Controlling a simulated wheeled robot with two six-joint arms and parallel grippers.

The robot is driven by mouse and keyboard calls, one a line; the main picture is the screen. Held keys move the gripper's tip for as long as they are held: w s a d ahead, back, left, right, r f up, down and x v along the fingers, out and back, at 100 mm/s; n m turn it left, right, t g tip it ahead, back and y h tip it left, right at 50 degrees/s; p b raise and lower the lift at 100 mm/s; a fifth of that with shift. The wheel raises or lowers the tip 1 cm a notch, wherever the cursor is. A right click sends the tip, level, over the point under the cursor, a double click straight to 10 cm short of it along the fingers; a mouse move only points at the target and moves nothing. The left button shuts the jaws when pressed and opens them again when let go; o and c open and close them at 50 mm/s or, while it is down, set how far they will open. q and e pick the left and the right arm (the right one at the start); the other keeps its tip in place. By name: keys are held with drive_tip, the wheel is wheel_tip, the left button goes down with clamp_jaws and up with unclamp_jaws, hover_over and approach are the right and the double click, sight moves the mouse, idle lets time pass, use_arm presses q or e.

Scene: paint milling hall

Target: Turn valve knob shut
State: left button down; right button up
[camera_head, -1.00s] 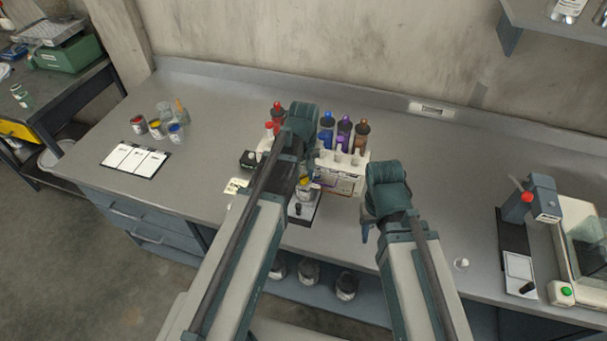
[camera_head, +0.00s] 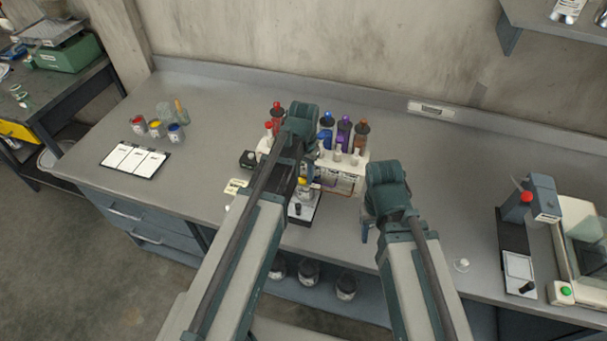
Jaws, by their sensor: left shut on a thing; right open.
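A white dispenser rack (camera_head: 355,171) holds several coloured bottles, red, blue, purple and brown, with pale valve knobs (camera_head: 338,152) along its front. My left gripper (camera_head: 306,175) is at the front of the rack, largely hidden behind my own arm. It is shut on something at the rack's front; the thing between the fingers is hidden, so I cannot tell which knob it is. A small container with a yellow top (camera_head: 302,183) shows just below it, above a small scale (camera_head: 304,207). My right gripper (camera_head: 368,228) is open and empty, right of the rack.
Small paint cups (camera_head: 157,128) and a white card board (camera_head: 134,159) lie at the left. A small white cap (camera_head: 461,265) lies at the right front. A device with a red knob (camera_head: 526,197) stands at the far right.

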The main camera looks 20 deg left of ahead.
sight(304, 178)
use_arm(q)
drive_tip(key=shift+m, duration=0.4)
drive_tip(key=c, duration=0.5)
unclamp_jaws()
drive_tip(key=shift+c, duration=0.2)
drive_tip(key=shift+r, duration=0.1)
wheel_tip(304, 178, up, 14)
drive_tip(key=p, duration=1.4)
drive_tip(key=shift+f, duration=0.3)
